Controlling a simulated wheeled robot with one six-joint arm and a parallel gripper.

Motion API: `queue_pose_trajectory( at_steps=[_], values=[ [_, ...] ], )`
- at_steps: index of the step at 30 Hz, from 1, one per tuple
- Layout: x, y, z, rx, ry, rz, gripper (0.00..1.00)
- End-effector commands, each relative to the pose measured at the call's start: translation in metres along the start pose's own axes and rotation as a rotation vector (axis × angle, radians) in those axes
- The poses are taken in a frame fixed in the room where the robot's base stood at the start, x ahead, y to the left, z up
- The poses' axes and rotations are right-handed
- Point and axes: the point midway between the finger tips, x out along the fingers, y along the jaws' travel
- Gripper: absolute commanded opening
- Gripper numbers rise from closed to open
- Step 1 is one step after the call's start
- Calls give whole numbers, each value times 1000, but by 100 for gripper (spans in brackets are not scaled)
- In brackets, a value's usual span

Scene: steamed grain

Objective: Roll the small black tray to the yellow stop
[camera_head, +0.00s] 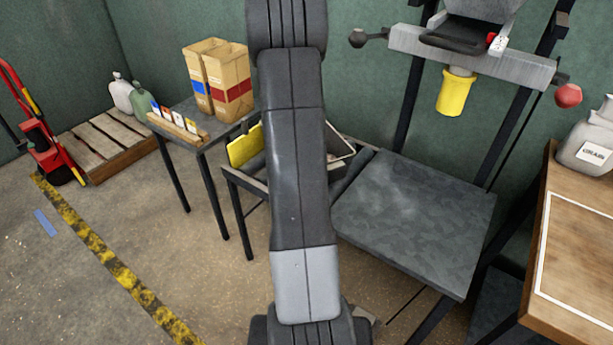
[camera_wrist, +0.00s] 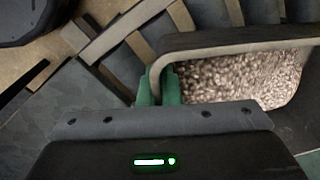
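The small black tray (camera_wrist: 235,38) fills the right of the wrist view, with a rounded rim and speckled grain inside. My gripper's green fingers (camera_wrist: 158,86) stand on either side of its near left rim, close against it, and appear shut on it. In the head view my arm covers the gripper and most of the tray; a pale-edged part (camera_head: 345,141) shows right of the arm, and I cannot tell whether it is the tray. The yellow stop (camera_head: 245,146) stands upright left of my arm, at the left end of a low frame.
A grey platform (camera_head: 415,220) is right of the frame, under a machine with a yellow spout (camera_head: 455,93). A side table (camera_head: 185,120) with paper bags (camera_head: 218,80) stands left. A wooden bench (camera_head: 580,240) is at right. Dark rollers (camera_wrist: 125,65) show beside the tray.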

Motion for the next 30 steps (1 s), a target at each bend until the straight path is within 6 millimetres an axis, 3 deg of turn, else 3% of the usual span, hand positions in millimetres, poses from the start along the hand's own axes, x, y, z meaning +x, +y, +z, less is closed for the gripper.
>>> queue_pose_trajectory(
  at_steps=[30],
  values=[
    [2,-16,18,-2,-1,2,0]
  ],
)
